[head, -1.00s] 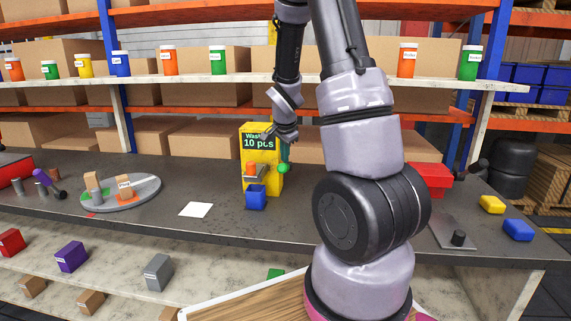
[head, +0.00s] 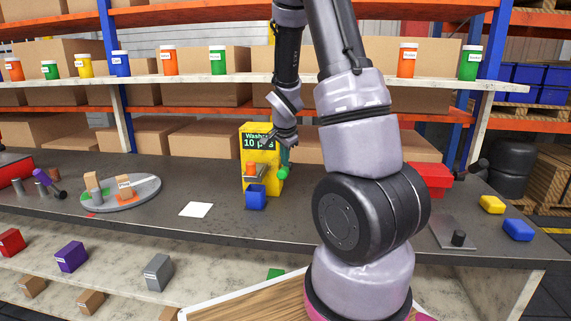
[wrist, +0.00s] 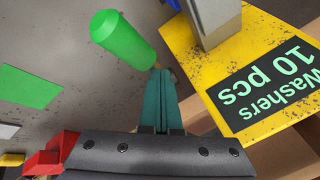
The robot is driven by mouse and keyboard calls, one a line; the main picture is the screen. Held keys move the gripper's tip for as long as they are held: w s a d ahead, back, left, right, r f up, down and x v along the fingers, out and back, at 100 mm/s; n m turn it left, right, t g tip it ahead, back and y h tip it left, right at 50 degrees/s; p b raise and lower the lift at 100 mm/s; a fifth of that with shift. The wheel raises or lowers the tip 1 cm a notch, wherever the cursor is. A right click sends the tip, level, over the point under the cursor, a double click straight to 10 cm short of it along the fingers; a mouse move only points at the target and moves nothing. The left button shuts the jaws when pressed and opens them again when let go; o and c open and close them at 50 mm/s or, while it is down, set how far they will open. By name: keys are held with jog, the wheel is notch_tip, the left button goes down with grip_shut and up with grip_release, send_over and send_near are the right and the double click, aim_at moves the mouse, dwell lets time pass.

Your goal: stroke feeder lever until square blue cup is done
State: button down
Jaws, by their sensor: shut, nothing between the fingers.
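The yellow feeder (head: 262,143), labelled "Washers 10 pcs", stands on the dark bench. Its lever has a green handle (head: 283,174) on the feeder's right side; the handle also shows in the wrist view (wrist: 124,39). The square blue cup (head: 256,198) stands on the bench at the feeder's front, under its outlet; its contents are too small to tell. My gripper (head: 285,158) is at the feeder's right side, just above the lever handle. In the wrist view its teal fingers (wrist: 158,100) are shut and empty beside the lever; contact is unclear.
A round grey tray (head: 150,197) with small parts lies on the left. A white card (head: 195,209) lies left of the cup. A red bin (head: 430,177) and yellow (head: 492,204) and blue (head: 518,229) blocks are on the right. Bench between card and tray is clear.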

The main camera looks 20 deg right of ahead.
jog(key=shift+s+a+f, duration=0.1)
jog(key=shift+s+f, duration=0.05)
jog(key=shift+f, duration=0.3)
jog(key=shift+s+a+f, duration=0.1)
jog(key=shift+f, duration=0.3)
dwell(0.7)
dwell(0.5)
jog(key=shift+w+d+r, duration=0.15)
jog(key=shift+w+r, duration=0.1)
jog(key=shift+r, duration=0.55)
jog(key=shift+w+d+r, duration=0.15)
jog(key=shift+w+r, duration=0.05)
jog(key=shift+r, duration=0.55)
jog(key=shift+w+d+r, duration=0.15)
jog(key=shift+w+r, duration=0.1)
jog(key=shift+r, duration=0.55)
jog(key=r, duration=0.1)
jog(key=w+r, duration=0.1)
jog(key=r, duration=0.1)
jog(key=d+r, duration=0.1)
jog(key=shift+w+r, duration=0.2)
jog(key=shift+r, duration=0.1)
dwell(1.1)
